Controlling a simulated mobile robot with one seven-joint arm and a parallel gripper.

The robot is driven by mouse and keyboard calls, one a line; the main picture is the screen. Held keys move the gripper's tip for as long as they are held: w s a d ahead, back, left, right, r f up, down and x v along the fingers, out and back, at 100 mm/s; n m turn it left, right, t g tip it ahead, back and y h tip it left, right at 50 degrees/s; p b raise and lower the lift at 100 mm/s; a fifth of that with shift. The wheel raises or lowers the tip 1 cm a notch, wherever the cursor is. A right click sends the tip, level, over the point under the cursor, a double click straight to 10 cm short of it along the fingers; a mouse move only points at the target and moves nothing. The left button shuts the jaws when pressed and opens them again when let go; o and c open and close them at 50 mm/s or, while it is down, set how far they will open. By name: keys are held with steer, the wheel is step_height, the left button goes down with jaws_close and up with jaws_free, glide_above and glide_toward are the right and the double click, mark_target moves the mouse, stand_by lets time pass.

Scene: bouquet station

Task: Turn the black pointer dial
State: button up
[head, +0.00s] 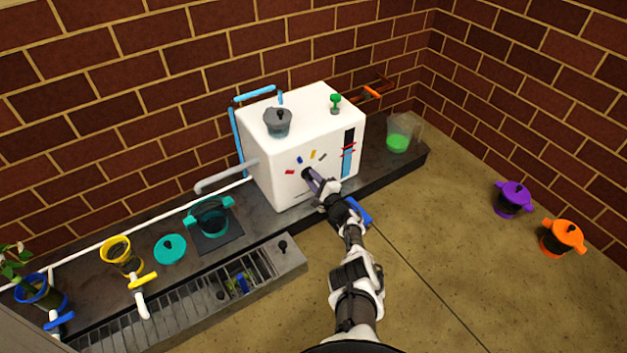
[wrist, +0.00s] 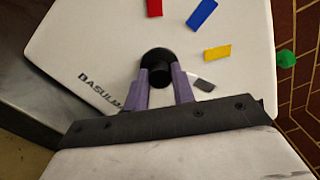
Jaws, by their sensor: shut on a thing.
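The black pointer dial (wrist: 158,62) is on the front face of the white machine (head: 261,125). In the wrist view my gripper (wrist: 164,82) has its two purple fingers on either side of the dial's knob, shut on it. Red (wrist: 154,8), blue (wrist: 201,14), yellow (wrist: 217,53) and grey (wrist: 204,85) marks lie around the dial. In the head view my gripper (head: 312,177) reaches the dial from the front right and hides part of it. Which mark the pointer faces I cannot tell.
A grey lidded pot (head: 278,124) and a green knob (head: 335,101) sit on top of the machine. A teal pot (head: 209,218) and a jug of green liquid (head: 398,142) stand on the counter. A purple pot (head: 513,198) and an orange pot (head: 562,240) stand at the right.

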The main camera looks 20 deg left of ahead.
steer(key=shift+m, duration=0.8)
steer(key=o, duration=1)
steer(key=p+v, duration=0.8)
steer(key=v, duration=0.6)
steer(key=shift+p, duration=0.4)
